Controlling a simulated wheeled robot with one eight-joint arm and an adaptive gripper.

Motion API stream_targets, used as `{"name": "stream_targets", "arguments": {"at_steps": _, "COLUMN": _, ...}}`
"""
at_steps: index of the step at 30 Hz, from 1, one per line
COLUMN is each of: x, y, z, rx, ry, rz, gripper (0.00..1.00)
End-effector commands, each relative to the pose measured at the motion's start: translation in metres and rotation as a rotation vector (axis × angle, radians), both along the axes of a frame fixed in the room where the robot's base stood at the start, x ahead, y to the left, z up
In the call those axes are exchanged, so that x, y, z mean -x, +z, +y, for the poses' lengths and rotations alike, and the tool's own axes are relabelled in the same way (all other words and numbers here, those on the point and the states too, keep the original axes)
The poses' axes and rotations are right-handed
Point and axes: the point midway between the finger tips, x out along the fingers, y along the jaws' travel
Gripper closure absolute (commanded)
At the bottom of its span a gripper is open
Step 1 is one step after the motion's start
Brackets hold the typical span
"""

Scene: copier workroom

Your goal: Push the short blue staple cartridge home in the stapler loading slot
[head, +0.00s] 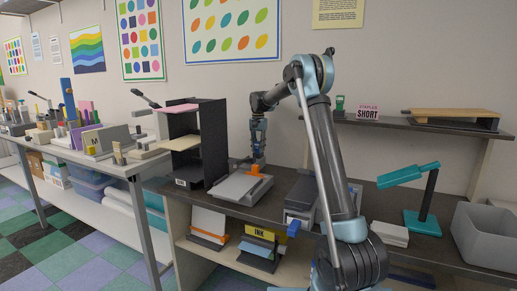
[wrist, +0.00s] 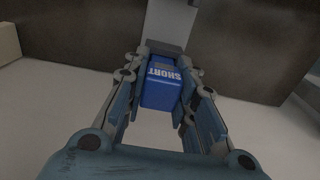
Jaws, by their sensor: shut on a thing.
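The short blue staple cartridge (wrist: 160,95), marked SHORT in white, is between the fingers of my gripper (wrist: 166,72) in the wrist view. My gripper is shut on it. Its far end meets or overlaps a dark grey block (wrist: 166,46) at the end of a light grey strip; I cannot tell whether they touch. In the head view my gripper (head: 258,158) is low over the dark counter, beside an orange part (head: 256,170) on a flat grey device (head: 238,187). The cartridge cannot be made out there. The loading slot is not clearly visible in either view.
A black shelf rack (head: 208,135) stands left of my gripper. A blue and grey machine (head: 300,200) stands to the right. A teal stand (head: 425,205) and a grey bin (head: 485,235) are farther right.

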Motion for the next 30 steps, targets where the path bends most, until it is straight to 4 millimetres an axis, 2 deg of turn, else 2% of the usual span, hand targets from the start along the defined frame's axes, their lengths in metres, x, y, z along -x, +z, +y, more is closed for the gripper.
{"name": "stream_targets", "arguments": {"at_steps": 1, "x": 0.0, "y": -0.001, "z": 0.0, "rx": 0.0, "ry": 0.0, "rz": 0.0, "gripper": 0.98}}
{"name": "stream_targets", "arguments": {"at_steps": 2, "x": 0.0, "y": -0.001, "z": 0.0, "rx": 0.0, "ry": 0.0, "rz": 0.0, "gripper": 0.68}}
{"name": "stream_targets", "arguments": {"at_steps": 4, "x": 0.0, "y": -0.001, "z": 0.0, "rx": 0.0, "ry": 0.0, "rz": 0.0, "gripper": 0.52}}
{"name": "stream_targets", "arguments": {"at_steps": 17, "x": 0.0, "y": 0.004, "z": 0.0, "rx": 0.0, "ry": 0.0, "rz": 0.0, "gripper": 0.51}}
{"name": "stream_targets", "arguments": {"at_steps": 23, "x": 0.0, "y": 0.031, "z": 0.0, "rx": 0.0, "ry": 0.0, "rz": 0.0, "gripper": 0.51}}
{"name": "stream_targets", "arguments": {"at_steps": 30, "x": -0.001, "y": 0.077, "z": 0.0, "rx": 0.0, "ry": 0.0, "rz": 0.001, "gripper": 0.51}}
